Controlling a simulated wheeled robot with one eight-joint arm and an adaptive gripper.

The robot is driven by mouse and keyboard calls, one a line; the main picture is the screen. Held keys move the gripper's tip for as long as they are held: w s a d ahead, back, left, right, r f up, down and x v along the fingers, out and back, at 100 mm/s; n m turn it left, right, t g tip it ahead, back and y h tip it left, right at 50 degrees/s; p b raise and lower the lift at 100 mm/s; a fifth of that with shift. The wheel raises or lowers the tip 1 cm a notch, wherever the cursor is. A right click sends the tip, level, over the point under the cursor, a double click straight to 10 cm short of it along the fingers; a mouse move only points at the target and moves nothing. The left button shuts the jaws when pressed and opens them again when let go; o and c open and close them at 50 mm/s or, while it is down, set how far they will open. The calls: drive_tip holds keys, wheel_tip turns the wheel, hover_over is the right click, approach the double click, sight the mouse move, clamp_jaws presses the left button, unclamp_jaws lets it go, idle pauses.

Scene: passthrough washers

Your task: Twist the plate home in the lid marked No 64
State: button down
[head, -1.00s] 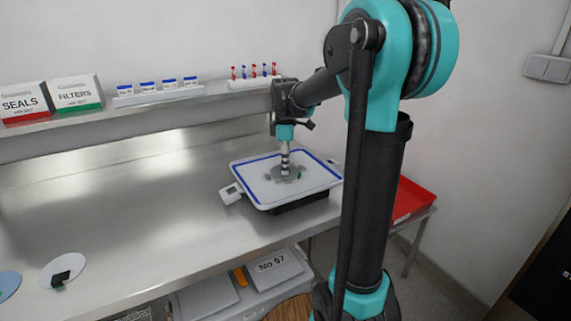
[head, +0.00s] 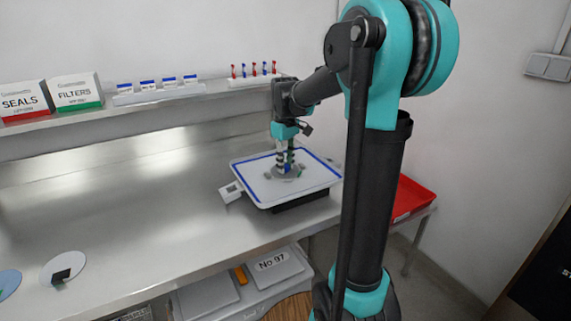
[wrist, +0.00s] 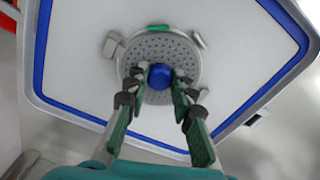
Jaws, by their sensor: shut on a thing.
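A round grey perforated plate (wrist: 186,55) with a blue knob (wrist: 161,74) lies at the middle of a white lid (wrist: 78,55) with a blue border. Grey clips stand around the plate's edge, and a green mark (wrist: 158,27) shows at its far edge in the wrist view. My gripper (wrist: 159,80) is shut on the blue knob, one finger on each side. In the head view the lid (head: 318,183) rests on a dark support on the bench, with my gripper (head: 287,165) upright over it. No number is readable on this lid; whether the plate is seated cannot be told.
A steel bench (head: 130,210) carries the lid, with free room to its left. A red tray (head: 412,197) stands at the right. A shelf with boxes runs behind, and a box marked No 97 (head: 273,264) sits below.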

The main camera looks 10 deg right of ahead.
drive_tip(key=shift+m, duration=0.4)
drive_tip(key=c, duration=1.2)
unclamp_jaws()
drive_tip(key=shift+o, duration=0.4)
drive_tip(key=o, duration=0.4)
drive_tip(key=shift+r, duration=0.1)
drive_tip(key=shift+r, duration=3.4)
